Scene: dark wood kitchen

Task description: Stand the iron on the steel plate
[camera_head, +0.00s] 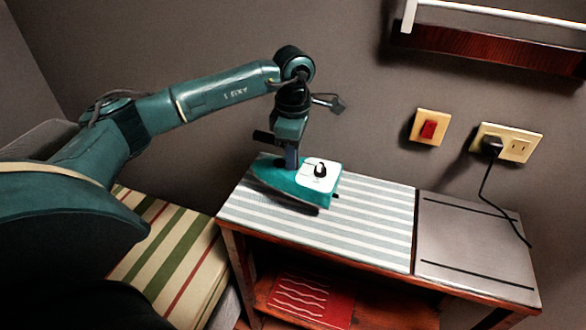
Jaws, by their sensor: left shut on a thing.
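The teal iron (309,187) with a white panel and a black knob is at the left part of the striped pad (375,228). It lies low with its dark sole edge toward the pad and its tip pointing left. I cannot tell whether the sole touches the pad. My left gripper (291,160) comes down from above and is shut on the iron, its fingers partly hidden by the iron's body. The steel plate (462,241) is on the right part of the same table, flat and empty apart from a black cord across its corner. My right gripper is out of view.
A black plug (492,145) sits in the wall socket (521,148), its cord hanging over the plate's right side. A red switch (429,129) is beside it. A shelf (490,42) hangs above. A red mat (310,297) lies below the tabletop. A striped cushion (165,255) is at left.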

